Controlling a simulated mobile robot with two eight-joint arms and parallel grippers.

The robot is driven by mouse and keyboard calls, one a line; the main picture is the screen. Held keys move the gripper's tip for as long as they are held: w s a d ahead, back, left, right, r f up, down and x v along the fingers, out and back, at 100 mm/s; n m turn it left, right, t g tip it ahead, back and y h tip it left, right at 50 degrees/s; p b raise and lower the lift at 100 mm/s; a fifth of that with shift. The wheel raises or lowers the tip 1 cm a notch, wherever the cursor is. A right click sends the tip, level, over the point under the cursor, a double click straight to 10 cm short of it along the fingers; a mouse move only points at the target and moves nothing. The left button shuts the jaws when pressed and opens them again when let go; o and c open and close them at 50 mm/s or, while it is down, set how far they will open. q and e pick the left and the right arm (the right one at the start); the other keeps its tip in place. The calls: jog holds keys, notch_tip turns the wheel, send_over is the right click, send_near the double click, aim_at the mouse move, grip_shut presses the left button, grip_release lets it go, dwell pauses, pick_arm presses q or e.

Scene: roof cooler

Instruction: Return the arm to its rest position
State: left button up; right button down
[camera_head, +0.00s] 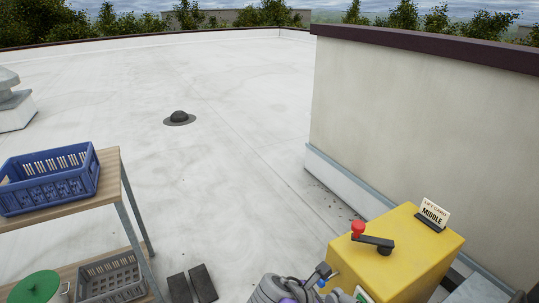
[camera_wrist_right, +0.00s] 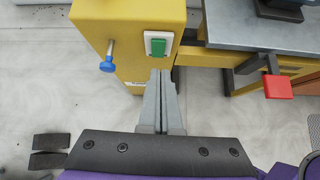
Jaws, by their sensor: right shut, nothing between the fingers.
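My right gripper (camera_wrist_right: 160,75) is shut and empty in the wrist view. Its grey fingertips are just below a green switch (camera_wrist_right: 158,47) in a white frame on the yellow box (camera_wrist_right: 125,22). I cannot tell whether they touch the box. A blue-knobbed lever (camera_wrist_right: 107,66) sticks out left of the fingers. In the head view, part of my right arm (camera_head: 287,290) shows at the bottom edge, beside the yellow box (camera_head: 415,262). The box top carries a red knob (camera_head: 357,228), a black lever (camera_head: 373,243) and a card reading MIDDLE (camera_head: 434,213). My left gripper is out of view.
A shelf with a blue crate (camera_head: 50,180) and a grey crate (camera_head: 110,278) stands at left. A beige wall (camera_head: 420,130) rises behind the box. In the wrist view, a grey-topped table (camera_wrist_right: 265,40) and a red pad (camera_wrist_right: 278,87) are at right. The roof middle is mostly clear.

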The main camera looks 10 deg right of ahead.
jog(key=s+f+m+t+y, duration=0.1)
jog(key=s+f+m+y, duration=0.3)
jog(key=s+m, duration=0.55)
jog(key=s+f+m+y, duration=0.4)
jog(key=s+m+y, duration=0.15)
jog(key=m, duration=0.65)
pick_arm(q)
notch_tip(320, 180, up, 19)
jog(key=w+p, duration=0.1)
jog(key=p, duration=1.6)
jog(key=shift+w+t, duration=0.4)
pick_arm(e)
notch_tip(320, 180, up, 20)
jog(key=w+a, duration=0.1)
jog(key=shift+w+f+t+h, duration=0.2)
jog(key=shift+w+t+h, duration=0.15)
jog(key=shift+w+t, duration=0.05)
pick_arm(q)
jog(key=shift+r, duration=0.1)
pick_arm(e)
jog(key=shift+m, duration=0.25)
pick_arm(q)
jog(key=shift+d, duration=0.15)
pick_arm(e)
jog(key=shift+s+d, duration=0.1)
